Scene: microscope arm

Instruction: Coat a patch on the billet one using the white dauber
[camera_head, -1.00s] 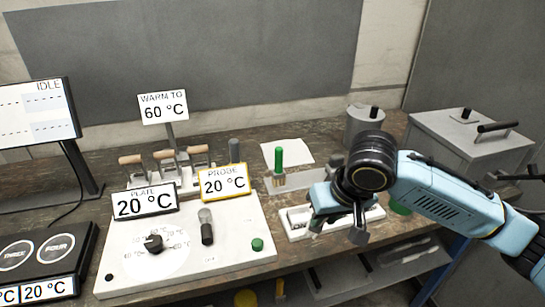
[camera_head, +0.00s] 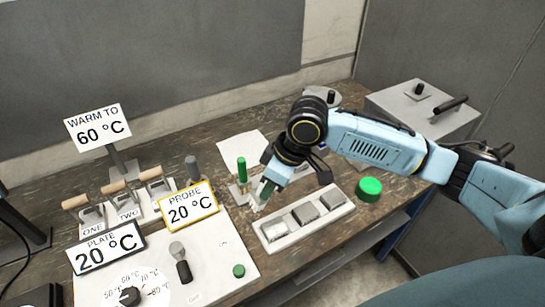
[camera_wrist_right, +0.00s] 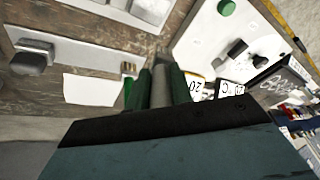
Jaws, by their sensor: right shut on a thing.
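My right gripper (camera_head: 264,192) points down beside the upright green-handled dauber (camera_head: 241,170). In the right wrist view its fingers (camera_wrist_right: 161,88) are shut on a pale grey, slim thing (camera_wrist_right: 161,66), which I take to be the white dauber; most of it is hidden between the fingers. I cannot read which is billet one. The gripper is apart from the billets. My left gripper is not in view.
A control panel (camera_head: 215,268) with signs and knobs stands left of the tray. Wooden-handled switches (camera_head: 115,188) are behind it. A white sheet (camera_head: 235,146) lies behind the dauber stand. A green round thing (camera_head: 369,188) is right of the tray, and a grey lidded box (camera_head: 425,112) stands farther back.

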